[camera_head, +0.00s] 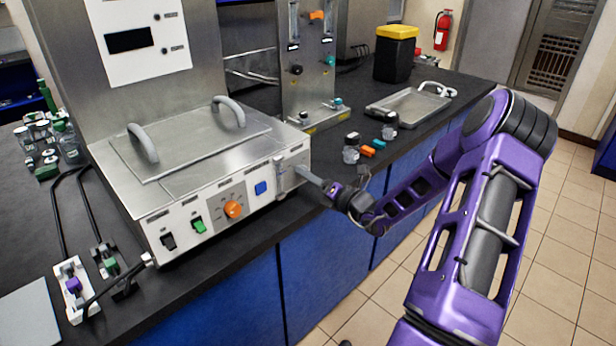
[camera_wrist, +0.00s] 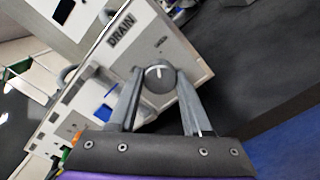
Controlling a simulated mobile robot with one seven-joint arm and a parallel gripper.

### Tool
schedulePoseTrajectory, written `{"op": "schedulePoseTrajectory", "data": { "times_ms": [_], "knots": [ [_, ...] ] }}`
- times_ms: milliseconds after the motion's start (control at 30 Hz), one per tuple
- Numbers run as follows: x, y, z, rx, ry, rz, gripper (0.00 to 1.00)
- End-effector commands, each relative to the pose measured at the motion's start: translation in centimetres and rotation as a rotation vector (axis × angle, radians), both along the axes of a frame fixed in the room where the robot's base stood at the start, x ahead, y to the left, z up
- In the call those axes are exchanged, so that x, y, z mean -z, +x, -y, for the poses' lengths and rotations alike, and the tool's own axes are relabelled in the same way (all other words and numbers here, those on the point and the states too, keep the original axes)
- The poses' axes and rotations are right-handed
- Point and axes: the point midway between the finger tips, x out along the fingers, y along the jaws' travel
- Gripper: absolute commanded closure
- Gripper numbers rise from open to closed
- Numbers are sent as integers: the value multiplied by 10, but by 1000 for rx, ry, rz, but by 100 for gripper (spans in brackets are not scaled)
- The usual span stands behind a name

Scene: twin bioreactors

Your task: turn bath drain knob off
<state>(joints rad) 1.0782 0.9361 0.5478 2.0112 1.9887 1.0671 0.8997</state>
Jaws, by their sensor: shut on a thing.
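The steel bath (camera_head: 215,168) stands on the dark bench. Its drain knob (camera_wrist: 160,77) is a round grey knob with a white pointer line, beside a label reading DRAIN (camera_wrist: 121,30) in the wrist view. My gripper (camera_head: 299,171) reaches the right end of the bath's front panel. In the wrist view my gripper (camera_wrist: 158,80) has one finger on each side of the knob and is shut on it. In the head view the fingers hide the knob. The small print near the knob is too blurred to read.
An orange knob (camera_head: 233,209), a blue button (camera_head: 261,188), a green switch (camera_head: 199,225) and a black switch (camera_head: 168,241) share the front panel. Small jars (camera_head: 351,152) and a metal tray (camera_head: 410,105) stand to the right. The aisle floor is clear.

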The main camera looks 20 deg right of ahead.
Motion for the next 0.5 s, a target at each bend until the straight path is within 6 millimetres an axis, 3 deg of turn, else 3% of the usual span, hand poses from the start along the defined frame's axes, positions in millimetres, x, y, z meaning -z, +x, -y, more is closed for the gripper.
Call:
{"op": "schedulePoseTrajectory", "data": {
  "times_ms": [500],
  "knots": [
    [3,0,0,-1,-443,160,100]
  ]
}}
